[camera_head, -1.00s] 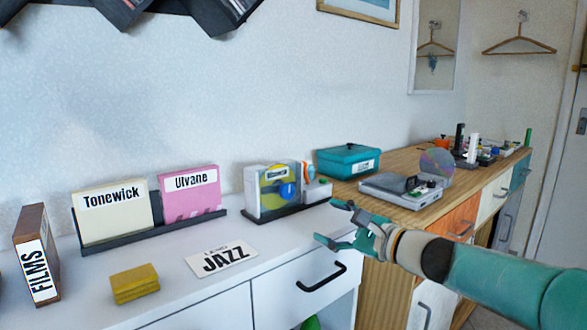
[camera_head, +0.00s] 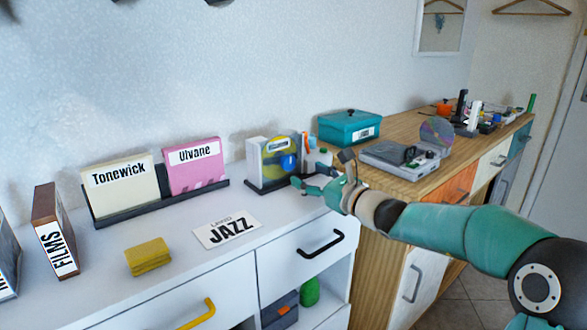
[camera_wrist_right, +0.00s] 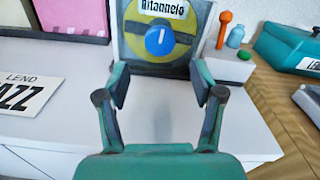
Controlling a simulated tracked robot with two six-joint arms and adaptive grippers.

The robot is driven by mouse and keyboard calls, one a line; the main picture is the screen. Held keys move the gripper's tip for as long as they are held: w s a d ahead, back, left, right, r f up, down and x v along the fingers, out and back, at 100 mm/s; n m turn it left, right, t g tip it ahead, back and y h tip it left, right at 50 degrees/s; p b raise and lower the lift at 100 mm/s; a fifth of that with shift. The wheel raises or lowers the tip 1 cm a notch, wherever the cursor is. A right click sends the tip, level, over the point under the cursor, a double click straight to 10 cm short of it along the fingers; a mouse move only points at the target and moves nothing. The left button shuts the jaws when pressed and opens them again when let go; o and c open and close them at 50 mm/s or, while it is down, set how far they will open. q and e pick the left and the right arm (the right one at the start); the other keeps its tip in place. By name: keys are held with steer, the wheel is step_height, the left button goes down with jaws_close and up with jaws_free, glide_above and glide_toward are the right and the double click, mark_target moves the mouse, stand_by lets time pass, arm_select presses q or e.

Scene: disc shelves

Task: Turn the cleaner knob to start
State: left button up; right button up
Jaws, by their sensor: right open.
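The cleaner (camera_head: 268,163) stands on the white cabinet top against the wall, with a yellow disc on its front. Its round blue knob (camera_head: 288,162) shows at the lower right of the disc; in the wrist view the knob (camera_wrist_right: 159,41) sits near the top middle, with a white mark pointing up. My right gripper (camera_head: 322,171) is just right of the cleaner in the head view. In the wrist view my right gripper (camera_wrist_right: 160,88) is open and empty, its fingers apart below the knob and not touching it. My left gripper is not in view.
An orange tool (camera_wrist_right: 224,29) and a blue bottle (camera_wrist_right: 236,36) stand right of the cleaner. The teal box (camera_head: 349,127) and a grey player (camera_head: 403,159) are on the wooden cabinet. The JAZZ card (camera_head: 228,230) and yellow sponge (camera_head: 148,257) lie in front.

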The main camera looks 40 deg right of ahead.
mark_target(291, 165)
steer(key=w, duration=0.6)
steer(key=shift+w+a, duration=0.1)
steer(key=shift+a, duration=0.15)
steer(key=c, duration=1.1)
steer(key=shift+f+n+b, duration=0.1)
steer(key=shift+n+b, duration=0.4)
steer(key=shift+b, duration=0.3)
steer(key=shift+c, duration=0.2)
steer(key=o, duration=1.1)
steer(key=shift+o, duration=0.2)
steer(key=s+d, duration=0.1)
steer(key=s, duration=1.1)
